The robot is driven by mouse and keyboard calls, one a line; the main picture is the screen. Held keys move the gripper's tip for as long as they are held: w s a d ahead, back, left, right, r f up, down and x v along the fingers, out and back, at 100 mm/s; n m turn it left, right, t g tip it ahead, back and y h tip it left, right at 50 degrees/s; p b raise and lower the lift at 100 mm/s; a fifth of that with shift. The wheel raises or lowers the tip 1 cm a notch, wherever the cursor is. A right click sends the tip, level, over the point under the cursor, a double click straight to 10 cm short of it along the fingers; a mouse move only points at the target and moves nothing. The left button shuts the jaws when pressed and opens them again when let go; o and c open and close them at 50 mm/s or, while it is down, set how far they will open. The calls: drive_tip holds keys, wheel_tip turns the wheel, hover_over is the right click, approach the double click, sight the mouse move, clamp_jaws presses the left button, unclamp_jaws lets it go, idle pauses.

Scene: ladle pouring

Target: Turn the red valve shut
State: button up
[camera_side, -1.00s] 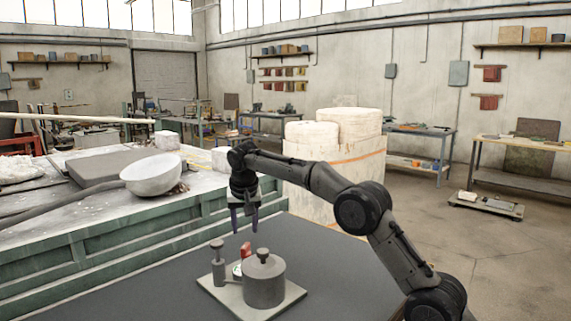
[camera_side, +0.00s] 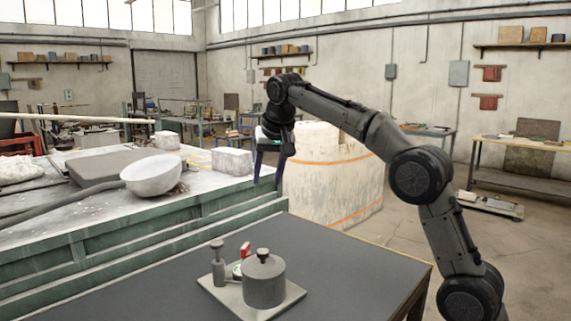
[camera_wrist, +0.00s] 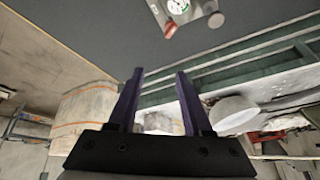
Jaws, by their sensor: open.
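The red valve (camera_side: 246,249) is a small red handle on a grey fixture, between a short grey post (camera_side: 218,262) and a wide grey cylinder (camera_side: 264,281). In the wrist view the red valve (camera_wrist: 170,29) shows at the top edge, beside a round white gauge (camera_wrist: 178,6). My gripper (camera_side: 268,184) is open and empty, its two dark purple fingers pointing down. It hangs well above and behind the fixture, apart from it. In the wrist view its fingers (camera_wrist: 160,72) are spread with nothing between them.
The fixture's flat plate (camera_side: 288,308) rests on a dark table (camera_side: 340,265) with clear room around it. A green-sided bench (camera_side: 140,245) holds a white ladle bowl (camera_side: 152,174) and pale blocks. A large white strapped bundle (camera_side: 340,190) stands behind my arm.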

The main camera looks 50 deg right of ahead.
drive_tip(key=s+r+n+t+y, duration=0.1)
drive_tip(key=s+r+n, duration=0.2)
drive_tip(key=s, duration=0.3)
drive_tip(key=shift+s+a+r+n, duration=0.15)
drive_tip(key=shift+a+r+n, duration=0.25)
drive_tip(key=shift+n, duration=0.1)
drive_tip(key=o, duration=0.5)
drive_tip(key=shift+o, duration=0.3)
drive_tip(key=shift+s+a+r+n+y, duration=0.15)
drive_tip(key=shift+n+y, duration=0.15)
drive_tip(key=shift+n, duration=0.4)
drive_tip(key=n+g+y, duration=0.2)
drive_tip(key=n+y, duration=0.1)
drive_tip(key=n, duration=0.4)
hover_over(245, 245)
drive_tip(key=s+d, duration=0.3)
drive_tip(key=s, duration=0.2)
wheel_tip(245, 245, down, 14)
drive_tip(key=x, duration=1.3)
drive_tip(key=shift+a, duration=0.1)
